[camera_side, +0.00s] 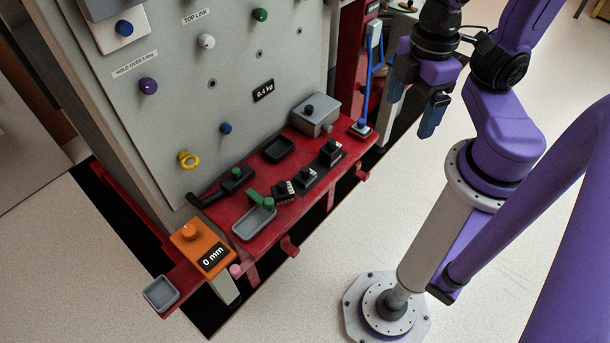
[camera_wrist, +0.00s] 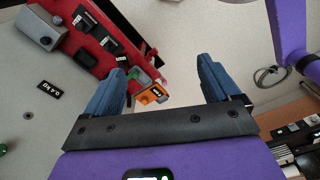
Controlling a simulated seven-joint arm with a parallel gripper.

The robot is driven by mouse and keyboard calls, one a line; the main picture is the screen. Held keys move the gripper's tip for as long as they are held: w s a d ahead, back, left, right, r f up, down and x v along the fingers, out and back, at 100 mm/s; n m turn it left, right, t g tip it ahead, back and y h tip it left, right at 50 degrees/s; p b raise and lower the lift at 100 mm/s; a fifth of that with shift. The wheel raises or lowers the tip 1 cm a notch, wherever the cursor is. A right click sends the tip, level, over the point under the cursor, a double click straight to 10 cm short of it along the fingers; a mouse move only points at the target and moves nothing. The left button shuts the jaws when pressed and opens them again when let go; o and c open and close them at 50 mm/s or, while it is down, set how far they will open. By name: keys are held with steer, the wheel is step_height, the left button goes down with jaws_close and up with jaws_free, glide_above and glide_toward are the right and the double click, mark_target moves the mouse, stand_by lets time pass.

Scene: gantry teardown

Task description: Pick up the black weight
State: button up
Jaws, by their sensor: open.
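Several black blocks with white markings, which look like weights, stand on the red shelf: one at the right (camera_side: 331,151), one in the middle (camera_side: 305,177) and one at the left (camera_side: 283,192). I cannot tell which one the task means. The right and middle ones sit on a dark strip. They also show in the wrist view, upper left, one of them at the top (camera_wrist: 85,21). My gripper (camera_side: 413,112) is open and empty, with blue fingers, above and to the right of the shelf. In the wrist view its fingers (camera_wrist: 161,80) are spread wide.
The red shelf (camera_side: 228,206) also bears a grey box (camera_side: 315,115), a black tray (camera_side: 278,149), a grey tray with a green handle (camera_side: 254,223) and a black-handled part (camera_side: 237,181). An orange block (camera_side: 200,247) stands at the left. A grey panel (camera_side: 200,110) rises behind.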

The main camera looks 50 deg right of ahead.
steer(key=c, duration=0.4)
